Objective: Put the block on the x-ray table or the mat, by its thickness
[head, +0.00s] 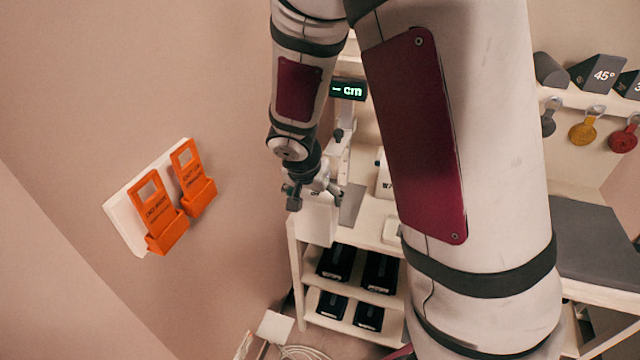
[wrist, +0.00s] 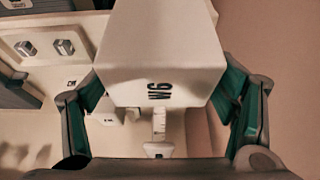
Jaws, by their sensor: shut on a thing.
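My gripper (head: 314,190) is shut on a pale white block (head: 318,222), held at the near left end of a white shelf unit. In the wrist view the block (wrist: 165,45) sits between the two green-padded fingers of my gripper (wrist: 160,92). It bears a dark sideways marking that seems to read W6. A bench with a dark grey top (head: 596,240) stands at the right, perhaps the x-ray table; my arm hides part of it. A small grey sheet (head: 351,205) lies beside the block; I cannot tell whether it is the mat.
A display (head: 348,89) shows dashes and "cm". The shelf unit (head: 297,262) holds several black boxes. Orange holders (head: 158,213) hang on the left wall. A wall shelf (head: 580,98) at the right carries grey wedges, with coloured tags below. My arm blocks the middle.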

